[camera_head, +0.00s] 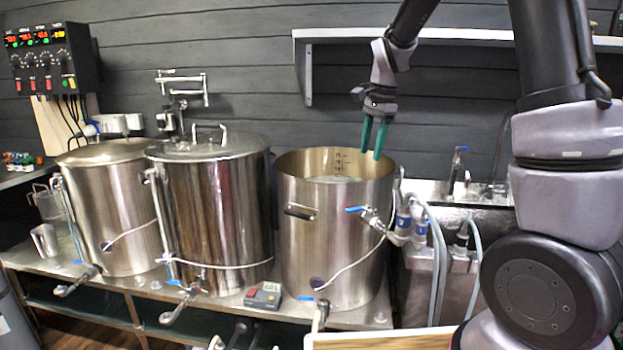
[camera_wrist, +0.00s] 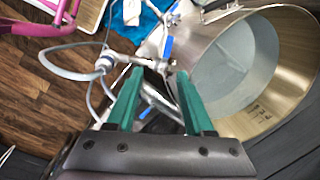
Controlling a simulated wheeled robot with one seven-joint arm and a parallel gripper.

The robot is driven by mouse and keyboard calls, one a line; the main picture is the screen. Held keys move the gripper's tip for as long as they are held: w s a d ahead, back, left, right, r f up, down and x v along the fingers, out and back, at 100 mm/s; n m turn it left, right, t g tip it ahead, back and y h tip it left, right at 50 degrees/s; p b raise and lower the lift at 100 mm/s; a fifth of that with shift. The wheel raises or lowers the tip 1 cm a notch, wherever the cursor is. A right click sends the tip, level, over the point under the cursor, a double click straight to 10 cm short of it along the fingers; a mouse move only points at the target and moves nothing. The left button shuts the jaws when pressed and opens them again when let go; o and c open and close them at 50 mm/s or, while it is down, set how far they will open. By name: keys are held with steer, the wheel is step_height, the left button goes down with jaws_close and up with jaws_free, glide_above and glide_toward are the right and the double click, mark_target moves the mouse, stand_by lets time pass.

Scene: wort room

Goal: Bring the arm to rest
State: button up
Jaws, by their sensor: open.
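My gripper (camera_head: 373,137) has green fingers and hangs pointing down above the back right rim of the open steel kettle (camera_head: 332,245). In the wrist view, my gripper (camera_wrist: 157,88) has its two fingers apart with nothing between them. The open kettle (camera_wrist: 285,100) fills the right of the wrist view, with pale contents (camera_wrist: 228,65) inside. My arm reaches in from the upper right of the head view, and its large links cover much of the right side.
Two lidded steel kettles (camera_head: 222,215) (camera_head: 112,215) stand left of the open one. A wall shelf (camera_head: 450,38) runs behind my arm. Valves, hoses and a sink (camera_head: 440,192) lie to the right. A control box (camera_head: 50,58) hangs at upper left. A small red-and-grey box (camera_head: 264,296) sits in front.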

steer(key=s+d+r+n+t, duration=0.3)
steer(key=s+r+n, duration=0.1)
steer(key=s, duration=0.8)
steer(key=s+d+r+n+t, duration=0.3)
steer(key=s+r, duration=0.4)
steer(key=s, duration=0.5)
steer(key=shift+d+n+y, duration=0.3)
steer(key=shift+d+n, duration=0.05)
steer(key=shift+n, duration=0.45)
